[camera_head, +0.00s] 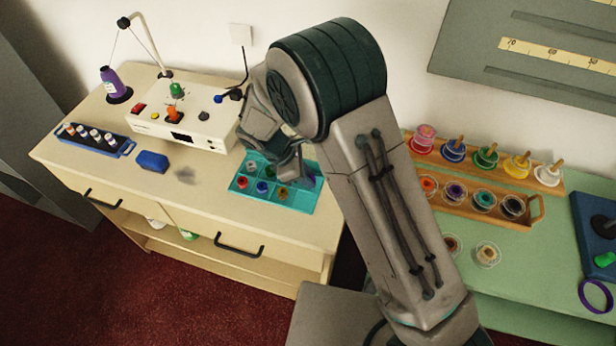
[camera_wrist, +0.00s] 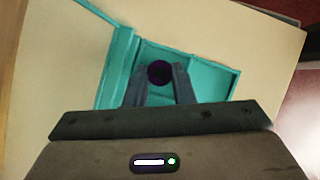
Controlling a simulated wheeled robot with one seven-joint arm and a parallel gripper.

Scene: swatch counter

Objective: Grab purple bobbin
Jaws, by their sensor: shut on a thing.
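The purple bobbin (camera_wrist: 159,73) shows as a dark, round purple end between my fingertips in the wrist view. My gripper (camera_wrist: 162,77) is shut on it, one finger on each side. The teal tray (camera_wrist: 205,68) lies beneath, and the part around the fingers looks empty. In the head view my gripper (camera_head: 299,176) is at the right end of the teal tray (camera_head: 298,205), with a bit of purple beside it. My wrist and arm hide much of that end. I cannot tell whether the bobbin touches the tray floor.
Several other bobbins, including a red one (camera_head: 242,182) and a blue one (camera_head: 262,187), sit in the tray's left part. A white winder box (camera_head: 185,122) stands behind left. A blue block (camera_head: 152,161) and a blue rack (camera_head: 84,144) lie further left. The counter's front strip is clear.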

